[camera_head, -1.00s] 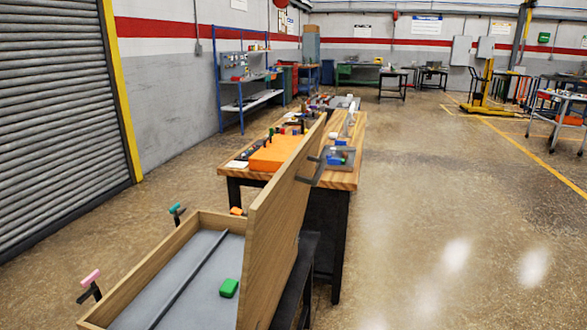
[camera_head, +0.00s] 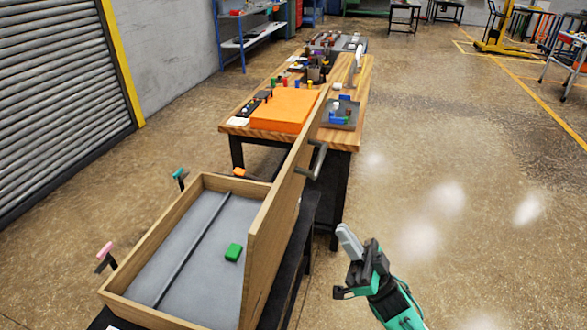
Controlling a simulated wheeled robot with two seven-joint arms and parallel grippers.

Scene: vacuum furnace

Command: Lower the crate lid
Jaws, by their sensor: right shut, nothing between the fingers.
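The wooden crate (camera_head: 146,247) is open on a dark stand at the lower left. The crate lid (camera_head: 277,237) stands nearly upright along the crate's right side. A grey handle (camera_head: 318,160) sticks out from the lid's outer face, near its far end. My right gripper (camera_head: 345,238) is shut and empty, to the right of the lid and apart from it, over the floor. My left gripper is out of view.
A wooden workbench (camera_head: 352,110) with an orange box (camera_head: 285,110), a small tray and many small parts stands behind the crate. Pink and teal-handled clamps (camera_head: 180,178) stand at the crate's left side. Open floor lies to the right.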

